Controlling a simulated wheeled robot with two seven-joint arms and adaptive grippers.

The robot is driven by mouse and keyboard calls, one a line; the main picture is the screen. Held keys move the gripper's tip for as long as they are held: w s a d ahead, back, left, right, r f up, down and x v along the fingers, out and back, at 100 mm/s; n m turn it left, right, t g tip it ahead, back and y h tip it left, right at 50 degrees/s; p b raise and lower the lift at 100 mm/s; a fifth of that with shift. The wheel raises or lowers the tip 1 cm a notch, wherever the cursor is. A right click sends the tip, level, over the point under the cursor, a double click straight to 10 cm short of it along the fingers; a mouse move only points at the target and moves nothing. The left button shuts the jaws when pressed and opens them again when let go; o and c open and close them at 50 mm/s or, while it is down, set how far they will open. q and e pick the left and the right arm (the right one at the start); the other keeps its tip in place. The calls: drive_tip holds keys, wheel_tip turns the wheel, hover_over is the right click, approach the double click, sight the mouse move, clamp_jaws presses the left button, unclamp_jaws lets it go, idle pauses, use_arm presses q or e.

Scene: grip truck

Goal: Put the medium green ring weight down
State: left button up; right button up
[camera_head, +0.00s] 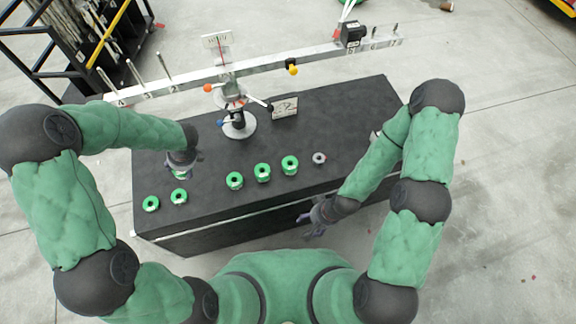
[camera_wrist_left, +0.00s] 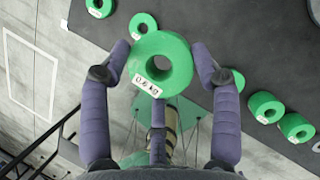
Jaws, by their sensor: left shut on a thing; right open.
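My left gripper (camera_head: 181,168) is shut on a green ring weight (camera_wrist_left: 162,63) labelled "0.6 kg". In the left wrist view the ring sits between the fingertips, its hole facing the camera. In the head view the gripper is over the left part of the black table (camera_head: 350,108), and the held ring is mostly hidden under it. The gap between ring and tabletop is hard to judge. My right gripper (camera_head: 316,216) is open and empty by the table's front edge, below my right forearm.
Several green rings stand on the tabletop, including one at far left (camera_head: 151,203), one just below the held ring (camera_head: 179,196) and one right of centre (camera_head: 290,165). A small grey ring (camera_head: 319,158) is beside them. A balance beam (camera_head: 290,61) with pegs and a black block (camera_head: 353,33) spans the back.

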use_arm(q)
drive_tip(key=shift+s+f+m+t, duration=0.1)
drive_tip(key=shift+s+m+t, duration=0.1)
drive_tip(key=shift+m, duration=0.4)
drive_tip(key=shift+s+f+m+t, duration=0.1)
drive_tip(key=shift+s+m+t, duration=0.1)
drive_tip(key=shift+m, duration=0.4)
drive_tip(key=s+d+f+m+t+h+b, duration=0.1)
drive_tip(key=s+d+f+m+h, duration=0.15)
drive_tip(key=s+d+m, duration=0.55)
drive_tip(key=s+d+f+m+h+b, duration=0.15)
drive_tip(key=s+m+h, duration=0.25)
drive_tip(key=m, duration=0.8)
drive_tip(key=shift+n, duration=0.3)
drive_tip(key=w+a+f, duration=0.2)
drive_tip(key=w, duration=0.1)
drive_tip(key=w+a+f, duration=0.2)
drive_tip(key=w+f, duration=0.1)
drive_tip(key=w, duration=0.1)
drive_tip(key=w+a+f, duration=0.2)
drive_tip(key=w, duration=0.2)
drive_tip(key=shift+w+a+f+p, duration=0.15)
drive_tip(key=shift+f+p, duration=0.05)
drive_tip(key=shift+p, duration=0.15)
drive_tip(key=shift+w+a+f, duration=0.4)
drive_tip(key=shift+w+f, duration=0.25)
drive_tip(key=shift+f, duration=0.2)
wheel_tip(320, 180, down, 3)
drive_tip(key=shift+f+b, duration=0.1)
drive_tip(key=shift+b, duration=1.15)
